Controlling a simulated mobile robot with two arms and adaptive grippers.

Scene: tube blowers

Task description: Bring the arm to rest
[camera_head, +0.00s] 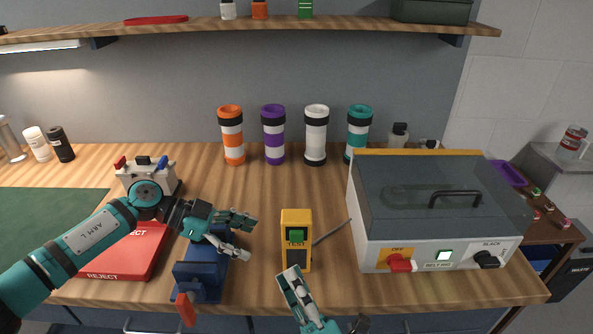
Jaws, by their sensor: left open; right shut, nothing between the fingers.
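My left gripper (250,236) is open and empty. Its arm comes in from the left over a red tray marked REJECT, and its fingers point right above a blue vise-like fixture (200,270) with a red handle. My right gripper (289,273) comes up from the bottom edge. It is shut and empty, with its fingertips at the lower edge of the yellow tester (296,219) in the picture. I cannot tell whether it touches the tester. Most of the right arm is out of view.
Orange (232,135), purple (273,135), white (316,136) and teal (358,133) banded tubes stand at the back. A lidded grey box (430,195) with a red knob fills the right side. The red REJECT tray (128,250) lies left. Wood behind the tester is clear.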

